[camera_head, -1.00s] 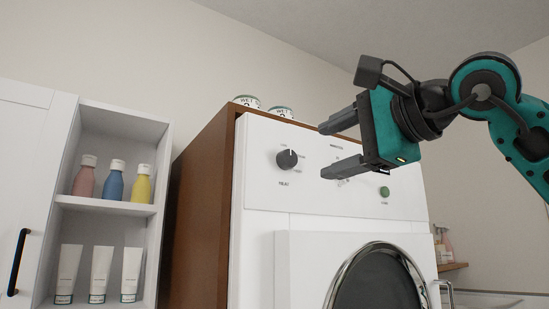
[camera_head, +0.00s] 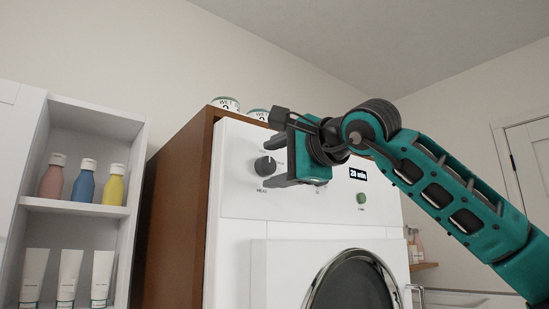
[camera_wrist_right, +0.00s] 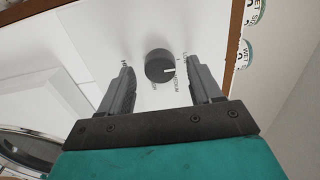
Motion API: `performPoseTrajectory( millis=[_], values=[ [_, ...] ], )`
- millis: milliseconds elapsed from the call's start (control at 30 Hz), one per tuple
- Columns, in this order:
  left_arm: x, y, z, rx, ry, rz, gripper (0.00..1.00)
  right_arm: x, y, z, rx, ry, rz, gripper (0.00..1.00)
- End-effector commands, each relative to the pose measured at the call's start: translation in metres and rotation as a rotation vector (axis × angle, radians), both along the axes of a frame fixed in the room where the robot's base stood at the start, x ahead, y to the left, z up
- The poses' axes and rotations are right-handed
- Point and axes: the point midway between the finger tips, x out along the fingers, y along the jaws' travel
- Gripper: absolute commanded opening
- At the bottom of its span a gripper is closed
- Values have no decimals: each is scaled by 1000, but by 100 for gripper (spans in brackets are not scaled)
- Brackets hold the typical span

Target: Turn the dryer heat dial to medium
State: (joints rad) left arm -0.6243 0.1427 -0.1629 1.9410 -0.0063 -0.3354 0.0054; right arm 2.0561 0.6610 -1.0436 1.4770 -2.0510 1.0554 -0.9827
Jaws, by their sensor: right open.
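The dark round heat dial (camera_head: 265,166) is on the upper left of the white dryer's (camera_head: 233,194) control panel. My right gripper (camera_head: 272,163) is open and empty, in front of the panel at the dial. In the right wrist view the fingers (camera_wrist_right: 163,88) stand either side of the dial, apparently apart from it. My left gripper is out of view.
A display (camera_head: 358,173) reading "25 min" and a green button (camera_head: 361,198) are right of the dial. Cans (camera_head: 226,104) stand on top of the brown cabinet (camera_head: 176,215). A white shelf (camera_head: 75,208) with bottles and tubes stands at left. The round dryer door (camera_head: 352,285) is below.

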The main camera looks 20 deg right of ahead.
Motion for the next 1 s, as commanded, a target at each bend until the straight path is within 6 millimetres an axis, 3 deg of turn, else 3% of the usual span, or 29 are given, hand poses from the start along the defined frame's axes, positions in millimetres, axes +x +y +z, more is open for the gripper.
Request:
performPoseTrajectory(
  millis=[367,900,1000],
  values=[
    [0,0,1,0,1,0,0,6,3,-1,0,0,0,64],
    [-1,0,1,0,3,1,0,6,2,-1,0,1,0,13],
    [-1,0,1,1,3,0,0,6,2,-1,-1,2,0,8]
  ],
)
